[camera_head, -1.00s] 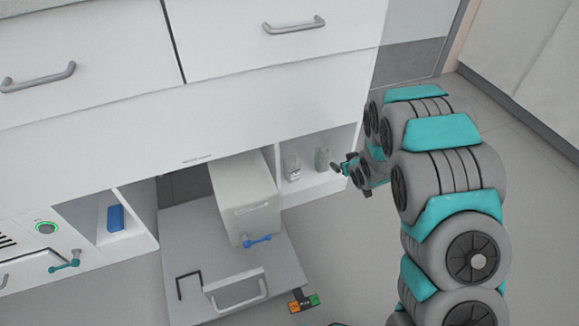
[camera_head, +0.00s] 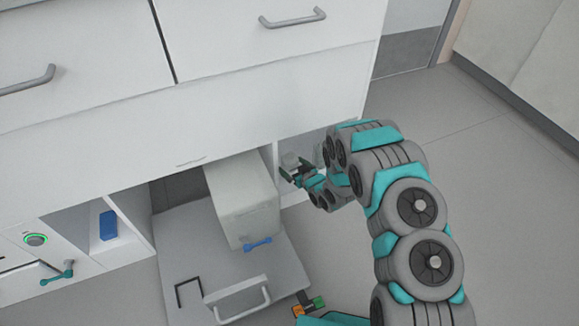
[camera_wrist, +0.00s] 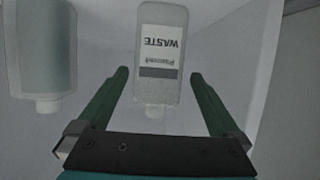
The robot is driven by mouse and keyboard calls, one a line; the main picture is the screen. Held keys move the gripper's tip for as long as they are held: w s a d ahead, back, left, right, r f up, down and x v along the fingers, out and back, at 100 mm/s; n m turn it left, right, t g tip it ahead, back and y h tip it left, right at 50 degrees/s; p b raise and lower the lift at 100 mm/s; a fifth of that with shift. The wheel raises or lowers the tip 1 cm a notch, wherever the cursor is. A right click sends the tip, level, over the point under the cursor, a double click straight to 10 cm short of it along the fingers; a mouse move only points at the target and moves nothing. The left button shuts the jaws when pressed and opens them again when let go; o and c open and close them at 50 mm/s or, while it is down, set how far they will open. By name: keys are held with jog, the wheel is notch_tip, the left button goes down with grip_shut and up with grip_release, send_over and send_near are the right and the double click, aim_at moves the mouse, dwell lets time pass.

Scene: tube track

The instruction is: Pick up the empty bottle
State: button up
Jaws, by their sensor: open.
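A clear bottle (camera_wrist: 160,100) with a white and grey label reading "WASTE", upside down in the wrist view, stands between my gripper's fingertips (camera_wrist: 159,74). Both fingers are apart, with a gap to the bottle on each side. A second bottle (camera_wrist: 40,50), grey-green with a pale cap, is at the left of the wrist view, outside the fingers. I cannot tell for sure which bottle is empty.
The white cubby's walls (camera_head: 268,160) close in on my gripper. A pale box (camera_head: 240,203) with a blue handle stands on a pulled-out tray (camera_head: 205,275) left of my arm. A blue object (camera_head: 108,225) sits in the left cubby. The floor at right is clear.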

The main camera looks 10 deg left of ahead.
jog(key=shift+x, duration=2.65)
jog(key=shift+d, duration=0.1)
jog(key=shift+c, duration=0.2)
jog(key=c, duration=1.3)
jog(key=shift+r, duration=0.1)
